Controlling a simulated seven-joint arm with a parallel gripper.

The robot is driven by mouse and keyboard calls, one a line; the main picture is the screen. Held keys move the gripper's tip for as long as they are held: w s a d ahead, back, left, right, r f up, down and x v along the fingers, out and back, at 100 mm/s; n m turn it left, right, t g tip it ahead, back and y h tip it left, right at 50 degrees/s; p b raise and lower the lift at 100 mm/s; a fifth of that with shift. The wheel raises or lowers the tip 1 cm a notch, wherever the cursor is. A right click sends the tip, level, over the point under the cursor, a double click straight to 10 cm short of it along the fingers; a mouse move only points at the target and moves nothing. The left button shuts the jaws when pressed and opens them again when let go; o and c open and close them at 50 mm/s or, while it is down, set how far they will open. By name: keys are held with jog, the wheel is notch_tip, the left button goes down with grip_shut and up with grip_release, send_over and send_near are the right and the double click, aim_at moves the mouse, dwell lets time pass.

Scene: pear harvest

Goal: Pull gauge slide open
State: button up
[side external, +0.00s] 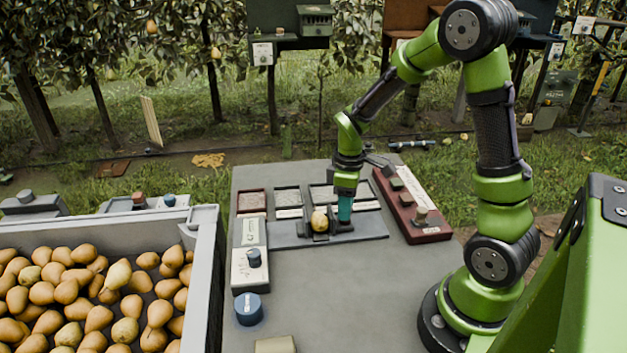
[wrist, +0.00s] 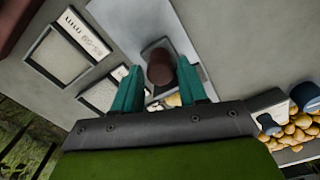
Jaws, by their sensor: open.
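The gauge (side external: 368,231) is a flat grey plate on the grey table, with a yellow-brown pear (side external: 320,220) seated in a dark holder on it. In the wrist view, a dark reddish-brown knob (wrist: 160,68) stands on a light metal part of the gauge (wrist: 186,38). My gripper (side external: 345,212), with teal fingers, points down over the gauge just right of the pear. In the wrist view my gripper (wrist: 161,88) is open, its fingers on either side of the knob with gaps showing. The side view hides the knob behind the fingers.
A grey crate (side external: 212,262) full of pears stands at left. A light control box (side external: 250,268) and blue cylinder (side external: 249,309) sit left of the gauge. A dark red panel (side external: 425,233) with knobs lies right. Framed trays (side external: 287,196) lie behind. The front table is mostly clear.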

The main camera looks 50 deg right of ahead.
aim_at(359, 225)
grip_shut()
jog(key=s+d, duration=0.2)
jog(key=shift+s+d+r, duration=0.1)
jog(key=shift+s+d, duration=0.25)
jog(key=shift+d, duration=0.05)
grip_release()
notch_tip(359, 225, up, 17)
dwell(0.6)
